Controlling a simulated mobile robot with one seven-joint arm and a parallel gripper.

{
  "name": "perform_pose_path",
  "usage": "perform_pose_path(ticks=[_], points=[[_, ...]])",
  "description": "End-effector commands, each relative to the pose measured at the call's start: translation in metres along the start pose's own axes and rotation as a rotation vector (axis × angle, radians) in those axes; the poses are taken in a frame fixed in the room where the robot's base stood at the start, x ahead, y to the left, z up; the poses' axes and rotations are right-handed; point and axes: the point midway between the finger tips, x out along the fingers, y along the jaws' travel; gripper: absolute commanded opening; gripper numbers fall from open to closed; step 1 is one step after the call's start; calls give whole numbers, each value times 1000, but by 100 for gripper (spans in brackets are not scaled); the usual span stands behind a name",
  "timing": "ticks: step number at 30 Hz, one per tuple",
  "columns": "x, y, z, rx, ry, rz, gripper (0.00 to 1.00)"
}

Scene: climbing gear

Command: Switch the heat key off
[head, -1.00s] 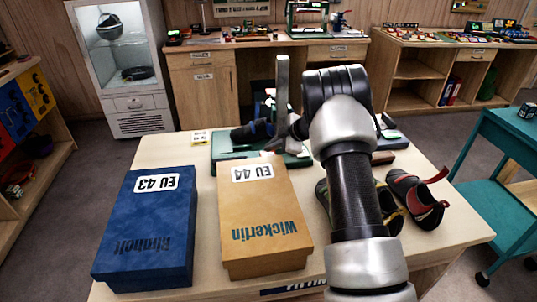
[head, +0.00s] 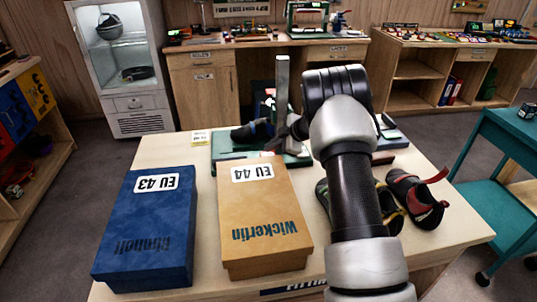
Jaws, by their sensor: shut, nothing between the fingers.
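A green device (head: 228,147) stands at the far side of the pale table, with a dark blue shoe (head: 252,131) on it. A grey upright post (head: 282,82) rises from it. A dark panel with a small red and white mark (head: 270,101) shows just left of the post. I cannot make out the heat key itself; it may be hidden or too small. My gripper (head: 277,143) is a dark, narrow shape at the device's right part, low by the post's foot. It looks shut and empty. My wrist hides much of it, and I cannot tell whether it touches anything.
A blue shoe box (head: 145,240) and a tan shoe box (head: 262,225) fill the table's near left. Climbing shoes (head: 415,200) lie on the right, partly behind my arm. A small yellow and white card (head: 200,138) is at the far left edge. A teal cart (head: 505,150) stands right.

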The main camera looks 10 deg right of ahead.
Motion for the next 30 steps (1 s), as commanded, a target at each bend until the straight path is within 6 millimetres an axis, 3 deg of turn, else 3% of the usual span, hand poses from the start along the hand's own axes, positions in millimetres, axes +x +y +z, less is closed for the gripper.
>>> perform_pose_path(ticks=[30], points=[[7,-5,5,0,0,0,0]])
